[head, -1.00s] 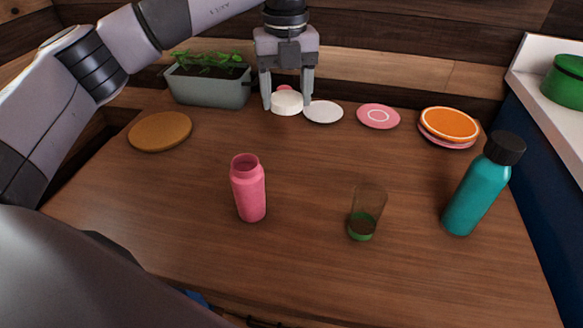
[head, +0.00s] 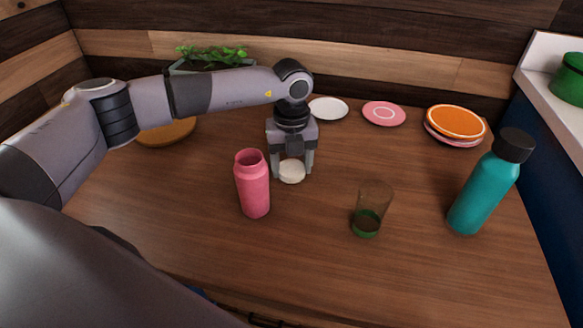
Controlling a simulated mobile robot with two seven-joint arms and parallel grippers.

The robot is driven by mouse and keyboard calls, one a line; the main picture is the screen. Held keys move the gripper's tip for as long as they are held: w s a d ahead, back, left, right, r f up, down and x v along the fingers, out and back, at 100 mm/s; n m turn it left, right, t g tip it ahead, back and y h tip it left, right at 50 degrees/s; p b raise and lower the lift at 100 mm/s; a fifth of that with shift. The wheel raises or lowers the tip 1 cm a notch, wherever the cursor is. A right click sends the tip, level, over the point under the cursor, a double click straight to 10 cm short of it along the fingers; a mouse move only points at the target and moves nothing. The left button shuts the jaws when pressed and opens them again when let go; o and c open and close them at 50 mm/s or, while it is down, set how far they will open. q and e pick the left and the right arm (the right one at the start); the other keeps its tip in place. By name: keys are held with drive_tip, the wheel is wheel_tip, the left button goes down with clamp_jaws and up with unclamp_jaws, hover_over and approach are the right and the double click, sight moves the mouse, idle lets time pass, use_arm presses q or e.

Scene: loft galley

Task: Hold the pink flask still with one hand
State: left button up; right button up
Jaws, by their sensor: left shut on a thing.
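The pink flask (head: 254,186) stands upright on the wooden table, its top open with no lid on. My left gripper (head: 291,174) points down just to the right of and behind the flask, apart from its body. It is shut on a small round white piece (head: 291,172), which looks like a cap. I cannot tell whether that piece touches the table. No gripper holds the flask. My right gripper is not in view.
A clear glass with a green base (head: 369,208) and a teal bottle with a black cap (head: 483,190) stand to the right. White (head: 328,108), pink (head: 384,113) and orange (head: 456,121) discs lie at the back. My left arm partly covers a brown disc (head: 166,132) and a planter (head: 210,58).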

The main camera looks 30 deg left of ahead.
use_arm(q)
drive_tip(key=shift+f, duration=0.75)
drive_tip(key=shift+f, duration=0.1)
drive_tip(key=o, duration=1.2)
